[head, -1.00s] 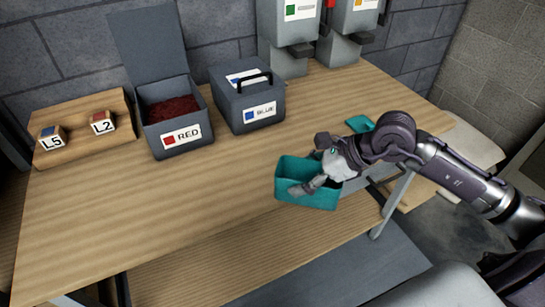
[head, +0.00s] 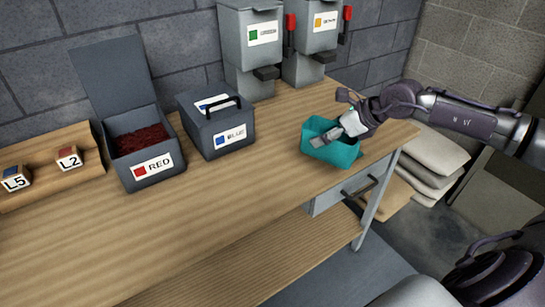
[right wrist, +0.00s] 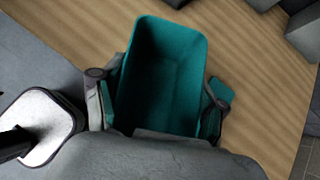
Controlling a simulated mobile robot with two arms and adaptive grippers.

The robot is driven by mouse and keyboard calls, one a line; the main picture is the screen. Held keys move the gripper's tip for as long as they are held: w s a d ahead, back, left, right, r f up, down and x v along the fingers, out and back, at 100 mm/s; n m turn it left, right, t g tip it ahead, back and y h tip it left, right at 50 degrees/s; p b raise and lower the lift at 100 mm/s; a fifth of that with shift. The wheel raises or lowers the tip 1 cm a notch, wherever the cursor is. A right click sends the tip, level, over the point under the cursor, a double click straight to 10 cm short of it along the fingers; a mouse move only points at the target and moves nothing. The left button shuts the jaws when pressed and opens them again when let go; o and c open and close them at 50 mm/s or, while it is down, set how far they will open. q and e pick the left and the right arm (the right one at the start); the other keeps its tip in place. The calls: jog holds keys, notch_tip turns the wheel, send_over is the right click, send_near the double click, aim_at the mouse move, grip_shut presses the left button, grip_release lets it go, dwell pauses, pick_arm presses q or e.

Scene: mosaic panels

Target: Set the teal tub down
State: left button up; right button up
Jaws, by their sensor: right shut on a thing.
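The teal tub (head: 342,155) is open-topped and sits toward the right end of the wooden workbench in the head view; I cannot tell whether its base touches the top. My right gripper (head: 350,128) reaches in from the right and is shut on the tub's near right side. In the right wrist view the tub (right wrist: 165,65) looks empty and stands between the fingers of my right gripper (right wrist: 160,105). The tub's lower side is hidden there. My left gripper is not in view.
The workbench (head: 225,190) is clear left of the tub. The RED box (head: 152,170), lid open, holds red grains. The BLUE box (head: 220,125) is closed. Dispensers (head: 250,50) stand behind. The L2 block (head: 68,158) is at left. Sacks (head: 435,160) lie beyond the right edge.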

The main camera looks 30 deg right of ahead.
jog(key=p+x, duration=0.4)
jog(key=x, duration=1)
jog(key=shift+w+p, duration=0.15)
jog(key=shift+p, duration=0.25)
jog(key=shift+f, duration=0.25)
jog(key=o, duration=1.7)
jog(key=shift+r, duration=0.15)
jog(key=shift+r, duration=0.1)
jog(key=b+v, duration=0.2)
jog(key=v, duration=0.8)
jog(key=shift+s+d+r+b, duration=0.1)
jog(key=shift+s+d+b, duration=0.1)
jog(key=shift+s+b, duration=0.15)
jog(key=shift+s+d+r, duration=0.1)
jog(key=shift+s+r, duration=0.2)
jog(key=shift+r, duration=0.25)
